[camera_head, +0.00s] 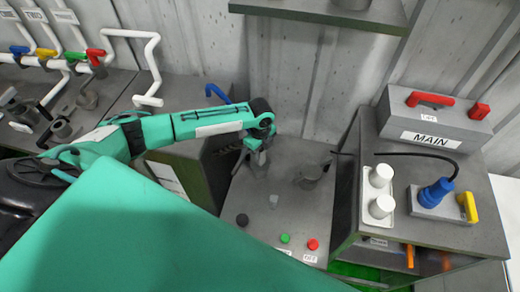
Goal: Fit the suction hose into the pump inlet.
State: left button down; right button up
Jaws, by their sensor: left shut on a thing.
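My left gripper (257,156) points down over the left back of the grey panel in the middle. It is shut on a small grey part, mostly hidden by the fingers; I cannot tell whether this is the suction hose. A grey round fitting (308,177) with a dark lever stands on the panel to the right of the gripper, apart from it. It may be the pump inlet, but no label shows. My right gripper is not in view.
The panel has a black knob (242,220), a green button (285,238) and a red button (313,244) at its front. On the right, a grey cabinet (433,167) holds white cylinders, a blue plug (436,193) and the MAIN box (432,126). White pipes (149,62) with coloured valves stand at left.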

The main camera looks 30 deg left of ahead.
pick_arm(q)
jog(key=shift+f+b, duration=0.4)
jog(key=shift+f, duration=0.45)
jog(key=c, duration=1)
grip_release()
jog(key=shift+r, duration=0.1)
notch_tip(320, 180, up, 14)
jog(key=b, duration=0.2)
jog(key=shift+b, duration=0.4)
jog(key=shift+s+f, duration=0.1)
jog(key=shift+f, duration=0.15)
